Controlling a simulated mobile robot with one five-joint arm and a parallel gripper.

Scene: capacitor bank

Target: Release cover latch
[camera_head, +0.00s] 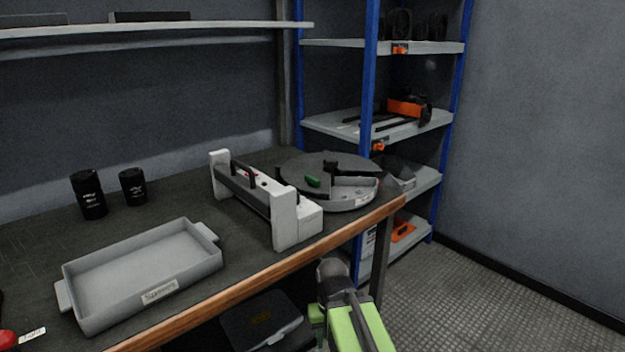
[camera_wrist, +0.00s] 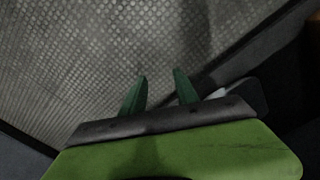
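A white-and-grey fixture (camera_head: 297,217) with two upright end blocks stands on the workbench. A dark cover or bar (camera_head: 242,190) with black handles lies between its ends, and a small red detail shows there. I cannot make out clearly which part is the latch. My gripper (camera_wrist: 160,76) shows in the wrist view with two green fingers apart and nothing between them, above the patterned floor. In the head view my green arm is low at the front, beyond the bench edge and apart from the fixture; its fingers cannot be made out there.
A round grey turntable tray (camera_head: 347,198) with a green piece (camera_head: 312,182) stands behind the fixture. A grey tray (camera_head: 150,262) and two black cylinders (camera_head: 88,194) are at left. A blue-post shelf rack (camera_head: 370,70) stands at the back. The floor (camera_head: 510,300) at right is clear.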

